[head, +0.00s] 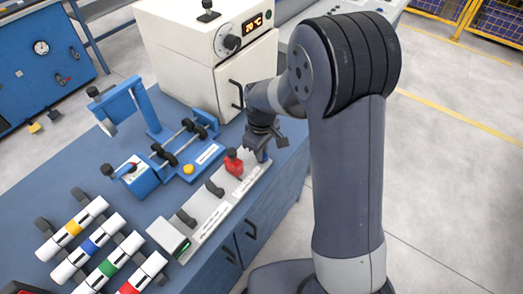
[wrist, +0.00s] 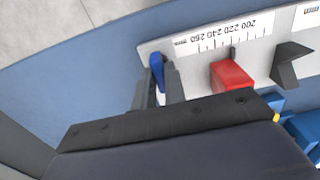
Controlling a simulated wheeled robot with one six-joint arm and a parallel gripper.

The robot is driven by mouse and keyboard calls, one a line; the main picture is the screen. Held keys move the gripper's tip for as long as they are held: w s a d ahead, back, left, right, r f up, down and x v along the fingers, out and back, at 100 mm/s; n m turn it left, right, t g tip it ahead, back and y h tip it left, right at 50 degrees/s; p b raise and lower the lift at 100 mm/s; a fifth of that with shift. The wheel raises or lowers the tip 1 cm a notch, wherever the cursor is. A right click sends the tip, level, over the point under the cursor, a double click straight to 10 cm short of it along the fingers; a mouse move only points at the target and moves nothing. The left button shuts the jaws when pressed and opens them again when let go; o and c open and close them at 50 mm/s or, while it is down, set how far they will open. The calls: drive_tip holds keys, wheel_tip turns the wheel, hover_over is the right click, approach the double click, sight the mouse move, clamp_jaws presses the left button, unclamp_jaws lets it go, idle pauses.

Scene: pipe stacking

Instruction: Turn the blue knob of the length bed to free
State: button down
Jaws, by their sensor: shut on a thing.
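The length bed is a long pale rail with a printed scale; it shows in the head view (head: 201,207) and, close up, in the wrist view (wrist: 178,46). Its blue knob (wrist: 156,66) sits at the end of the bed, beside the scale's 260 mark. My gripper (wrist: 158,84) is shut on the blue knob, with one grey finger on each side of it. The knob's exact turn is hard to read between the fingers.
A red block (head: 233,163) stands on the bed close to my gripper; it also shows in the wrist view (wrist: 231,76). Black supports (head: 214,188) stand along the bed. A blue fixture (head: 140,178), a white oven (head: 200,60) and several banded pipes (head: 88,243) share the bench.

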idle(0.4)
drive_tip(key=c, duration=1.5)
unclamp_jaws()
drive_tip(key=shift+o, duration=0.2)
drive_tip(key=shift+r, duration=0.1)
wheel_tip(320, 180, up, 11)
drive_tip(key=shift+f, duration=0.2)
wheel_tip(320, 180, down, 11)
drive_tip(key=shift+r, duration=0.1)
